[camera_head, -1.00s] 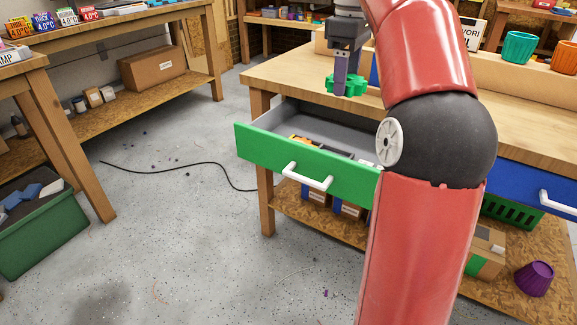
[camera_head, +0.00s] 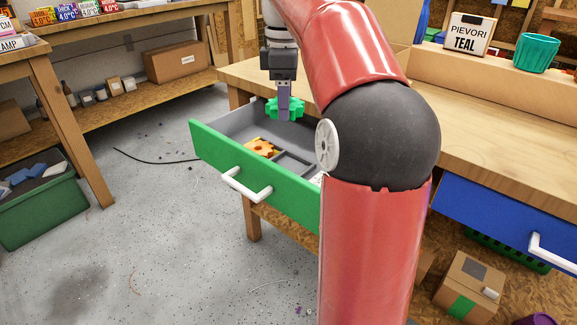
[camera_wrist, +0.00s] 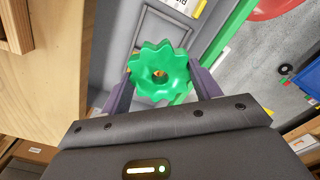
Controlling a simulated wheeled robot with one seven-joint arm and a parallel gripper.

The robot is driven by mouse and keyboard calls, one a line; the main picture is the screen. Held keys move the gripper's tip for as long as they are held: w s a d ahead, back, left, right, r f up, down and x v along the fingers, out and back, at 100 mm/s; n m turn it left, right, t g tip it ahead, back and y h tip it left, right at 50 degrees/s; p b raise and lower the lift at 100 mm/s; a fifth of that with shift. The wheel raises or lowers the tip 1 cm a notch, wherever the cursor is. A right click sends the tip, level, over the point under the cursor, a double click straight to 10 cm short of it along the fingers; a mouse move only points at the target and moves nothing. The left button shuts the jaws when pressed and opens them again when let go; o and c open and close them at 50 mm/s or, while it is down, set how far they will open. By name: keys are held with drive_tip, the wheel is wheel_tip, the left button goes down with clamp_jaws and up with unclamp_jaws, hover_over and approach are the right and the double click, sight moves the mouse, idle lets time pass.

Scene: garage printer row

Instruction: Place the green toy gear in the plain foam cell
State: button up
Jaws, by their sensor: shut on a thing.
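My gripper (camera_head: 284,108) is shut on the green toy gear (camera_head: 270,108) and holds it above the open green-fronted drawer (camera_head: 222,156). In the wrist view the gear (camera_wrist: 160,84) sits between the two fingers, with its centre hole facing the camera. Inside the drawer, an orange gear-like piece (camera_head: 261,147) lies in a dark grey divided insert (camera_head: 292,166). Part of the insert is hidden by the drawer front and my arm. I cannot tell which cell is the plain foam one.
The wooden workbench (camera_head: 480,148) lies behind and to the right of the drawer. A blue drawer (camera_head: 490,222) is at the right. A teal pot (camera_head: 536,53) and a labelled box (camera_head: 468,34) stand at the back right. The floor left of the drawer is mostly clear.

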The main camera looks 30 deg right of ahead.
wheel_tip(320, 180, down, 15)
drive_tip(key=b, duration=0.3)
drive_tip(key=shift+r, duration=0.15)
drive_tip(key=shift+f, duration=0.2)
drive_tip(key=o, duration=0.7)
drive_tip(key=shift+r, duration=0.1)
wheel_tip(320, 180, up, 12)
drive_tip(key=p, duration=0.3)
drive_tip(key=shift+r, duration=0.1)
